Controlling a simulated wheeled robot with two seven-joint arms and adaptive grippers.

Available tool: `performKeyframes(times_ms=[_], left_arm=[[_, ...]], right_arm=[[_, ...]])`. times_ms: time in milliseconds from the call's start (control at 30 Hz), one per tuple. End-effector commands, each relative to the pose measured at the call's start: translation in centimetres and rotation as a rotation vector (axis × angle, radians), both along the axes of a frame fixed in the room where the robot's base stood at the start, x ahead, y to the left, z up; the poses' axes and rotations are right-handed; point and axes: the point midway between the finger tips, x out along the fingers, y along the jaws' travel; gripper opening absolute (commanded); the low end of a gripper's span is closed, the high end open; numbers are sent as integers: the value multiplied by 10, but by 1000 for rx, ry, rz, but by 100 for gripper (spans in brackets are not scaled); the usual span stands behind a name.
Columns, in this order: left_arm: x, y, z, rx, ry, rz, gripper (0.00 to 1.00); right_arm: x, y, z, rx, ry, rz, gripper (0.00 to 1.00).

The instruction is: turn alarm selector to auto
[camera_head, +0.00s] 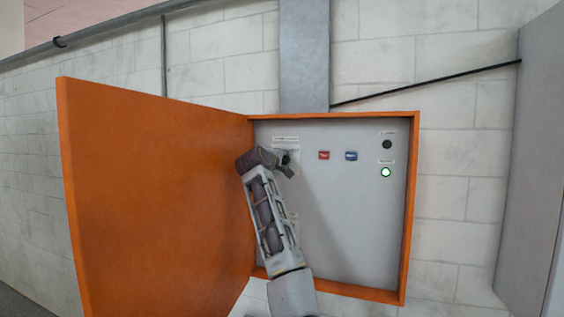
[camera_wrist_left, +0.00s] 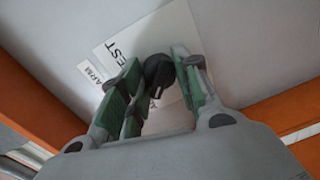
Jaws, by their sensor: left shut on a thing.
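The alarm selector (camera_wrist_left: 159,72) is a round black knob with a pale pointer mark, on a white label plate (camera_wrist_left: 130,45) that shows "EST" and part of "ARM". My left gripper (camera_wrist_left: 150,85) has its green-padded fingers on either side of the knob and is shut on it. In the head view my left gripper (camera_head: 283,160) is at the panel's upper left, and the knob is mostly hidden behind it. The label above it is too small to read there. My right gripper is not in view.
The orange cabinet door (camera_head: 155,190) stands wide open on the left. The grey panel (camera_head: 340,230) also carries a red button (camera_head: 324,155), a blue button (camera_head: 351,156), a black round fitting (camera_head: 387,144) and a lit green lamp (camera_head: 386,172). A grey cabinet (camera_head: 530,160) stands at right.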

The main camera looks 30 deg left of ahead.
Motion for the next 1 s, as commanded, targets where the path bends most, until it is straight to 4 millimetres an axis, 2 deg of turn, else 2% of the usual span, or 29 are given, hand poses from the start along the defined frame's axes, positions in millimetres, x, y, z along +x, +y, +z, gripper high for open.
performKeyframes(times_ms=[133,167,300,767,1000], left_arm=[[0,0,-1,-1,2,0,8],[0,0,-1,-1,2,0,35],[0,0,-1,0,2,0,53],[-2,-1,0,1,0,0,54],[-14,-4,1,1,0,0,54]], right_arm=[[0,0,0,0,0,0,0],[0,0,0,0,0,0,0],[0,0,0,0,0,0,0],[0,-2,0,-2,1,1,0],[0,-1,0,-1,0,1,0]])
